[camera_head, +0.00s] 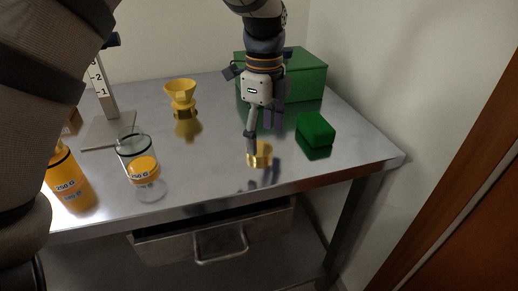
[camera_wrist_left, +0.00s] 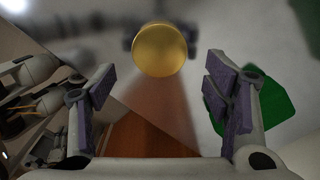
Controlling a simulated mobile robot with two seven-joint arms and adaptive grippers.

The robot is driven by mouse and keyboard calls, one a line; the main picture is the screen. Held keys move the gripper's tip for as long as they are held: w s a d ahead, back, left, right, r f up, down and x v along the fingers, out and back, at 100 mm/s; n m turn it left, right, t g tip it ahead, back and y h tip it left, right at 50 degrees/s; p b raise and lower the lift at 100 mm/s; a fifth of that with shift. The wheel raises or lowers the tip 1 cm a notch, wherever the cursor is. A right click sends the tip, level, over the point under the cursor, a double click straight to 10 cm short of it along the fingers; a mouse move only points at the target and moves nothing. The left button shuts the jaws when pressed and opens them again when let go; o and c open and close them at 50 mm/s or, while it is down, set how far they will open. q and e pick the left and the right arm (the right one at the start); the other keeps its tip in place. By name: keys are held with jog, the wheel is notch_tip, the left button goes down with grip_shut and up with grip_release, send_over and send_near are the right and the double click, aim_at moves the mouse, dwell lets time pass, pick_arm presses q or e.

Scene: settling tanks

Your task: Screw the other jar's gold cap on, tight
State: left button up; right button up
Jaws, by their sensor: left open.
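The gold cap (camera_head: 260,155) lies on the metal table near its front edge. In the left wrist view the cap (camera_wrist_left: 159,50) shows as a round gold disc ahead of the fingers, centred between them. My left gripper (camera_head: 261,140) points down over the cap, open, with one finger seen just beside it; I cannot tell whether they touch. My right gripper is out of view.
A small green block (camera_head: 316,130) lies right of the gripper, and a large green box (camera_head: 305,80) stands behind. A yellow funnel-shaped holder (camera_head: 181,94) and a scaled stand (camera_head: 105,127) are at the back left. A drawer (camera_head: 215,234) hangs below the table. The table's middle is clear.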

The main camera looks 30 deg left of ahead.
aim_at(263, 150)
pick_arm(q)
notch_tip(263, 150, down, 3)
jog(key=shift+f, duration=0.15)
jog(key=shift+c, duration=0.6)
jog(key=c, duration=0.7)
